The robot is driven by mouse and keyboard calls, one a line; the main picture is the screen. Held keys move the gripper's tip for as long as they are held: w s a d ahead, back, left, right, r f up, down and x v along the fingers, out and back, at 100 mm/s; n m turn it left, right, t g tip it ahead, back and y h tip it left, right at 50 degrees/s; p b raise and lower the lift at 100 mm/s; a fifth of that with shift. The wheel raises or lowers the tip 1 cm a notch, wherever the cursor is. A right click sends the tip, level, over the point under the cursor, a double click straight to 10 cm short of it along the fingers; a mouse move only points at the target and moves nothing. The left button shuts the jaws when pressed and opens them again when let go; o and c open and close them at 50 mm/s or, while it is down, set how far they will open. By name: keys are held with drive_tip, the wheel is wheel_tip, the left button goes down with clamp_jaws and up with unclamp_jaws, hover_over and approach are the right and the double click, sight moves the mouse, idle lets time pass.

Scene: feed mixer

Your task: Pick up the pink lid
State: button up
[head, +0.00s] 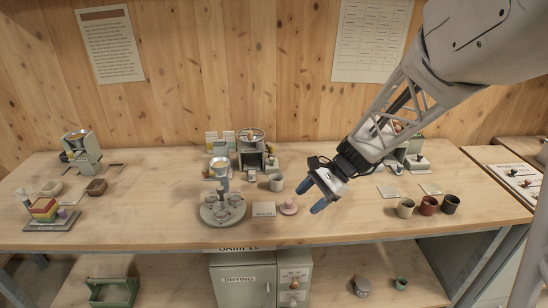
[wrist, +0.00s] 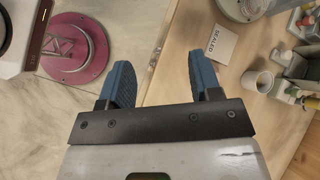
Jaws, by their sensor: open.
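The pink lid (head: 289,208) is a small round disc with a raised middle. It lies on the bench near the front edge, just right of a white card (head: 264,209). My gripper (head: 311,196) is open and empty, with blue fingers, to the right of the lid in the head view and apart from it. In the wrist view, my gripper (wrist: 159,62) has its fingers spread over the bench's front edge and the floor. The lid does not show in that view; the right finger may hide it. The card there reads SEALED (wrist: 222,43).
A round carousel (head: 222,212) with several cups stands left of the card. A pale cup (head: 276,182) stands behind the lid. Several coloured cups (head: 428,205) stand at the right. The bench (head: 345,222) is clear in front of my gripper.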

sight(291, 201)
drive_tip(key=w+f+m+y, duration=0.1)
drive_tip(key=w+f+m, duration=0.1)
drive_tip(key=w+f, duration=0.1)
drive_tip(key=w+d+f+m+t+y, duration=0.1)
drive_tip(key=w+f+m+y, duration=0.1)
drive_tip(key=w+f, duration=0.2)
drive_tip(key=w+d+f+m+t+y, duration=0.1)
drive_tip(key=w+f+m+y, duration=0.1)
drive_tip(key=w, duration=0.4)
drive_tip(key=shift+w+f+m, duration=0.25)
drive_tip(key=shift+f+m, duration=0.35)
drive_tip(key=shift+f, duration=0.65)
drive_tip(key=shift+a, duration=0.15)
drive_tip(key=shift+x, duration=1.2)
drive_tip(key=shift+x, duration=2.55)
drive_tip(key=c, duration=1)
